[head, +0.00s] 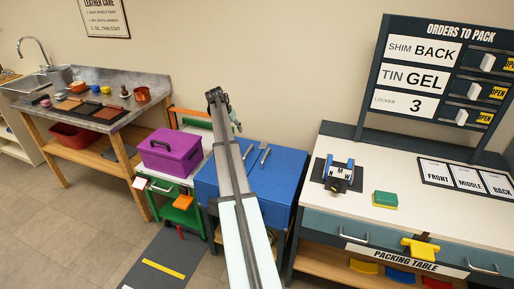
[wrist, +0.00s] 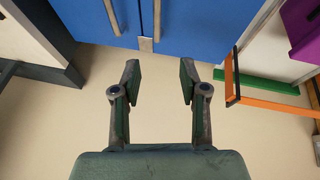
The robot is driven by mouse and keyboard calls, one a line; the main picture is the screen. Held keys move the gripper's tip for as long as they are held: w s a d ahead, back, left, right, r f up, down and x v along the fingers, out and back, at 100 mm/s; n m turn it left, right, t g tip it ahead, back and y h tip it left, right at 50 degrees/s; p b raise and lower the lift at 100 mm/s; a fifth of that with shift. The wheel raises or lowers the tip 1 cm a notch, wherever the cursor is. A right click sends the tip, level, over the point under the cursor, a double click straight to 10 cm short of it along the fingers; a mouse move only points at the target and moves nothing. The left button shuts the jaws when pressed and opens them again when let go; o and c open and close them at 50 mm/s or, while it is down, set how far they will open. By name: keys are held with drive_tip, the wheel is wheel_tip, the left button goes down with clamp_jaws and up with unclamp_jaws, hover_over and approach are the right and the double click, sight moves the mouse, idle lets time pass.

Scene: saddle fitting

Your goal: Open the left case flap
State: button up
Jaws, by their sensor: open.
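A blue case (head: 285,170) stands in the middle of the head view, its top closed and flat, partly hidden behind my arm. Two grey metal handles (head: 250,151) lie on its top near the middle. In the wrist view the blue top (wrist: 205,25) shows at the upper edge, with a seam and a metal latch-like piece (wrist: 146,43) at its edge. The flap on the case's left side (head: 206,183) shows left of my arm. My gripper (wrist: 157,82) is open and empty, apart from the case; in the head view its end (head: 236,122) is near the case's back edge.
A purple box (head: 170,152) sits on a white-topped cart left of the case, beside an orange bar (wrist: 232,78). The packing table (head: 345,215) stands close on the right. A wall is behind the case. The floor in front holds a dark mat (head: 150,270).

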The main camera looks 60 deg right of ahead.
drive_tip(key=m, duration=0.1)
drive_tip(key=p, duration=0.5)
approach(248, 151)
drive_tip(key=x, duration=0.8)
drive_tip(key=shift+w+d+f, duration=0.15)
drive_tip(key=shift+d+f, duration=0.05)
drive_tip(key=shift+f, duration=0.1)
clamp_jaws()
